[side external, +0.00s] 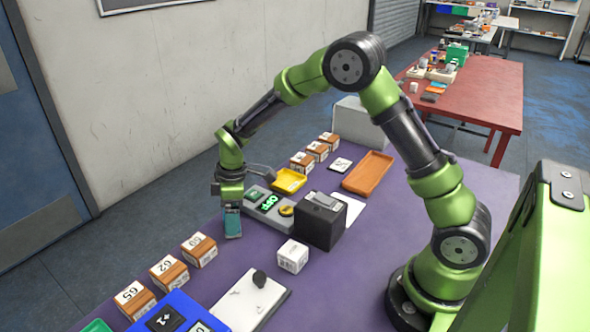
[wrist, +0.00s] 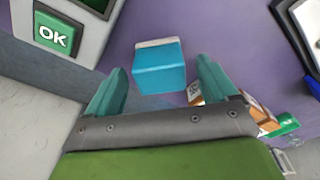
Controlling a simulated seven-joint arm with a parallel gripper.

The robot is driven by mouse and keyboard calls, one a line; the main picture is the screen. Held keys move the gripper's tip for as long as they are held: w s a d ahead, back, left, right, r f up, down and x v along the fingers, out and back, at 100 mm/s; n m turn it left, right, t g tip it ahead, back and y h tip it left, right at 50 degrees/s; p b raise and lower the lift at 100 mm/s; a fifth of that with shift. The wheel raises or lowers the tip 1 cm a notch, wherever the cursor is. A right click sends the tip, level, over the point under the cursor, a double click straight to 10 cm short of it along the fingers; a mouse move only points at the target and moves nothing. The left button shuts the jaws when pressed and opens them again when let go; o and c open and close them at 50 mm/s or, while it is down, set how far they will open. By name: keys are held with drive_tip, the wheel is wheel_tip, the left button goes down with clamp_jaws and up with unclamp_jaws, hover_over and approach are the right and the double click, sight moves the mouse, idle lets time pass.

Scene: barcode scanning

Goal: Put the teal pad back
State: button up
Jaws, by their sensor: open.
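The teal pad (wrist: 159,68) is a bright teal block with a pale grey edge at its far end, over the purple table in the wrist view. It shows between the two teal fingers of my gripper (wrist: 162,74), with a visible gap on each side. The gripper is open. In the side view my gripper (side external: 232,212) points down low over the table, just left of the grey control panel (side external: 272,215). There its teal fingers and the pad blend together, so I cannot tell whether the pad rests on the table.
Labelled brown-and-white boxes (side external: 170,273) stand at the front left. A white box (side external: 293,257) and a black device (side external: 321,222) stand right of the gripper. A yellow tray (side external: 289,181) and orange tray (side external: 368,172) lie behind. Purple table (side external: 225,262) is bare in front of the gripper.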

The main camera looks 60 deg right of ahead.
drive_tip(key=s+d+r+m+t, duration=0.1)
drive_tip(key=s+r+m, duration=0.15)
drive_tip(key=r, duration=0.65)
drive_tip(key=s+r+m+t, duration=0.1)
drive_tip(key=s+r, duration=0.3)
drive_tip(key=r, duration=0.4)
drive_tip(key=s+r+m+t, duration=0.2)
drive_tip(key=s+m, duration=0.2)
drive_tip(key=s, duration=0.4)
drive_tip(key=s+r+m+t+y, duration=0.1)
drive_tip(key=s+r+m+t, duration=0.1)
drive_tip(key=s+m, duration=0.3)
drive_tip(key=s, duration=0.4)
drive_tip(key=shift+d, duration=0.3)
drive_tip(key=shift+w+r+m, duration=0.1)
drive_tip(key=shift+r+m, duration=0.05)
drive_tip(key=shift+m, duration=0.1)
